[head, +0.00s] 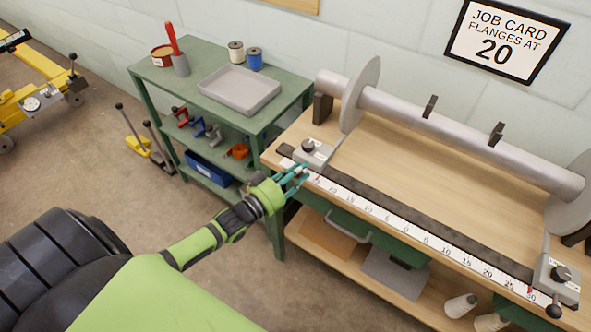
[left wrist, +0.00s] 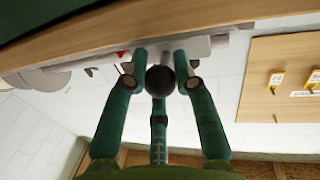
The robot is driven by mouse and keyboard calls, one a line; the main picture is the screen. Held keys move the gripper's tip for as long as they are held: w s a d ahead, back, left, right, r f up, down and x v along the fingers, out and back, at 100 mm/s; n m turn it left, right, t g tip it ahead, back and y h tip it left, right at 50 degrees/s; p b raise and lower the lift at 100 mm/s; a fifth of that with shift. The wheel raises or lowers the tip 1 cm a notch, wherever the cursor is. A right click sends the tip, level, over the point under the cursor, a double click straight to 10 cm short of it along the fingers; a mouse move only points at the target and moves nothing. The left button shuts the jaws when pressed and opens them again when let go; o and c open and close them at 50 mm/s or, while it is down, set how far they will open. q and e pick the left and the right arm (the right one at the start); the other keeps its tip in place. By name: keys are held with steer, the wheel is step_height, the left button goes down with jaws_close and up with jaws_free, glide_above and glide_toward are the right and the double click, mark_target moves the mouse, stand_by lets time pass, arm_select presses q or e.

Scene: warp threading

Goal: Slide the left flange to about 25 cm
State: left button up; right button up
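The left flange (head: 361,95) is a grey disc on the long roller, near its left end. Its grey carriage (head: 313,154) with a black knob sits on the dark rail at the bench's left end. A red pointer shows by the white scale (head: 420,235); its exact reading is too small to tell. My left gripper (head: 298,176) is at the carriage's front. In the left wrist view its green fingers (left wrist: 160,72) close around a dark ball knob (left wrist: 160,82), touching its sides. My right gripper is not in view.
The right flange (head: 573,195) and its carriage (head: 556,280) stand at the right end. A job card (head: 497,42) on the wall reads "FLANGES AT 20". A green shelf cart (head: 205,60) stands left of the bench. The rail between the carriages is clear.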

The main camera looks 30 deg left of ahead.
arm_select(q)
steer(key=shift+o, duration=0.6)
steer(key=shift+a+r, duration=0.1)
steer(key=shift+r, duration=0.1)
steer(key=shift+s+f, duration=0.1)
steer(key=shift+s, duration=0.05)
steer(key=v, duration=1.1)
steer(key=shift+s, duration=0.3)
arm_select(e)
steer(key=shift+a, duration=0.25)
